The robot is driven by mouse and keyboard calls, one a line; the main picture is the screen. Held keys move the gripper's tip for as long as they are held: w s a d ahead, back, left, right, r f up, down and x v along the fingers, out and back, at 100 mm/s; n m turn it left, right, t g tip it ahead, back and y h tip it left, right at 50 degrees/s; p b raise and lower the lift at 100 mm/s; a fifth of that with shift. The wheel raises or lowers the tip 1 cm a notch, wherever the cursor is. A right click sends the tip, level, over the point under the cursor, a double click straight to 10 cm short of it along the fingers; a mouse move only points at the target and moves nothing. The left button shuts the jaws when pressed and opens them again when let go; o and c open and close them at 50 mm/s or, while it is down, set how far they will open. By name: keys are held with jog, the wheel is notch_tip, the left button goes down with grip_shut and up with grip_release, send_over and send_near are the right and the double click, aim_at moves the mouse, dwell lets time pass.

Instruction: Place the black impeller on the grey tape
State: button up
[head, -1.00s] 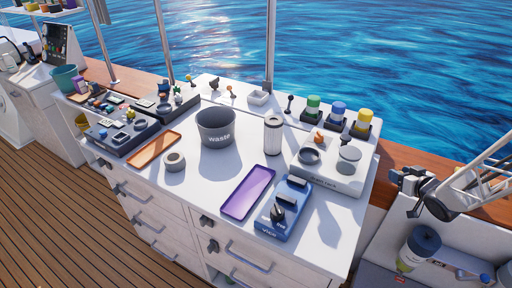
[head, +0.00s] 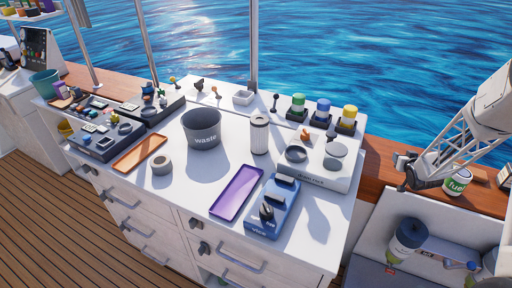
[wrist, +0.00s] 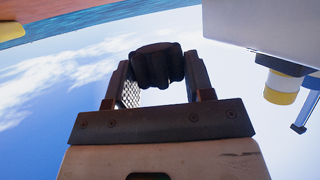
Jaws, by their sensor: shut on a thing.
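My gripper (head: 403,171) hangs in the air at the right in the head view, beyond the counter's right end. In the wrist view my gripper (wrist: 157,85) is shut on the black impeller (wrist: 157,62), a dark lobed piece between both fingers. The impeller is too small to make out clearly in the head view. The grey tape (head: 162,164) is a thick roll lying flat on the white counter, left of centre. My gripper is far to the right of it.
The waste bin (head: 202,130) stands behind and right of the tape. An orange tray (head: 139,153), a purple tray (head: 237,194), a blue vice (head: 274,213), a ribbed canister (head: 260,133) and the drain rack (head: 318,180) share the counter.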

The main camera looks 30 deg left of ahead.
jog(key=w+a+r, duration=0.4)
jog(key=a+r, duration=0.7)
jog(key=w+a+r, duration=0.4)
jog(key=a+r, duration=0.6)
jog(key=a, duration=0.1)
jog(key=s+a+r, duration=0.4)
jog(key=a+r, duration=0.7)
jog(key=a, duration=0.4)
jog(key=s+a+f+m+h, duration=0.1)
jog(key=s+a+f, duration=0.3)
jog(key=s+a, duration=0.7)
jog(key=s+a+f+h, duration=0.1)
jog(key=s+a+f, duration=0.2)
jog(key=s+a, duration=0.9)
jog(key=s+a+f, duration=0.2)
jog(key=s+a, duration=0.4)
jog(key=s, duration=0.3)
jog(key=s+a+f, duration=0.2)
jog(key=s+a, duration=0.4)
jog(key=s, duration=0.4)
jog(key=s+a+f, duration=0.2)
jog(key=s+a, duration=0.3)
jog(key=s, duration=0.5)
jog(key=shift+s+a+m, duration=0.2)
jog(key=shift+a+m, duration=0.1)
jog(key=shift+a, duration=0.1)
